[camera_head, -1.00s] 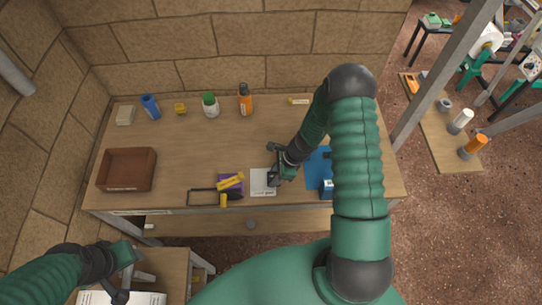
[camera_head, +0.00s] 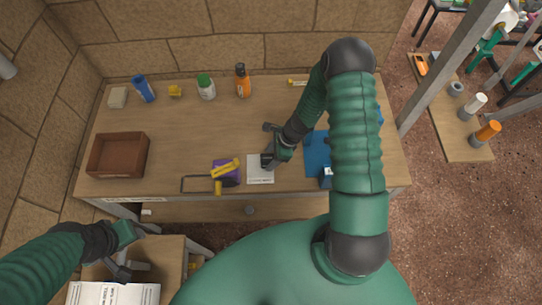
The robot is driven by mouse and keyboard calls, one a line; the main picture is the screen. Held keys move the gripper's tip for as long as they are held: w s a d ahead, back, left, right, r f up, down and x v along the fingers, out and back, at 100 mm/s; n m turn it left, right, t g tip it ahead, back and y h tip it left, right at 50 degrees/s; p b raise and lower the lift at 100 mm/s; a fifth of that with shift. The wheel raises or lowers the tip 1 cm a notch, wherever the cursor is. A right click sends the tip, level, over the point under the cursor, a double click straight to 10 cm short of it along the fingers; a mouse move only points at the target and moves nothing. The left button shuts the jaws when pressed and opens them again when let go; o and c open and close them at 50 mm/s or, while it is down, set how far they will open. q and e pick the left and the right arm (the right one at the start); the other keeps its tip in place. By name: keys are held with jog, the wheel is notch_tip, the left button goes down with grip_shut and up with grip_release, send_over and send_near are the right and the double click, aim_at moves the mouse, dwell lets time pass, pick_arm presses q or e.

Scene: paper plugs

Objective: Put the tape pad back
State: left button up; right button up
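I cannot tell for certain which thing is the tape pad. A white sheet or pad (camera_head: 260,175) with dark print at its lower edge lies near the front middle of the workbench (camera_head: 185,130). My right gripper (camera_head: 270,145) is over its upper right edge, with its two fingers apart and nothing seen between them; contact is unclear. A purple block (camera_head: 228,179) with a yellow tool (camera_head: 226,168) across it is left of the white pad. My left gripper (camera_head: 133,250) is open and empty at lower left, above a small wooden stand (camera_head: 170,262).
A brown tray (camera_head: 118,136) stands at the left. A blue can (camera_head: 144,88), a green-capped jar (camera_head: 206,87) and an orange bottle (camera_head: 242,80) stand along the back. A blue mat (camera_head: 316,155) lies right, partly behind my arm. A printed paper (camera_head: 113,293) lies below my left gripper.

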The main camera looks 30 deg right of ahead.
aim_at(264, 159)
jog(key=shift+a+r, duration=0.15)
jog(key=shift+a, duration=0.15)
jog(key=shift+a+r, duration=0.35)
jog(key=shift+a, duration=0.4)
notch_tip(264, 159, up, 2)
jog(key=shift+s+d+r, duration=0.1)
jog(key=d+f+v, duration=0.1)
jog(key=d+v, duration=0.1)
jog(key=v, duration=0.7)
pick_arm(q)
jog(key=shift+s+a+f+b, duration=0.1)
jog(key=shift+a+f+b, duration=0.3)
jog(key=shift+f+b, duration=0.2)
jog(key=shift+a+f+b, duration=0.4)
jog(key=shift+f+b, duration=0.1)
jog(key=shift+f, duration=0.15)
pick_arm(e)
jog(key=s+a+r+n+h, duration=0.2)
jog(key=a+r+n, duration=0.3)
jog(key=n, duration=0.7)
jog(key=s+a+r+n+h, duration=0.2)
jog(key=s+a+r+n, duration=0.3)
jog(key=n, duration=0.7)
jog(key=shift+a+r, duration=0.2)
jog(key=shift+a, duration=0.8)
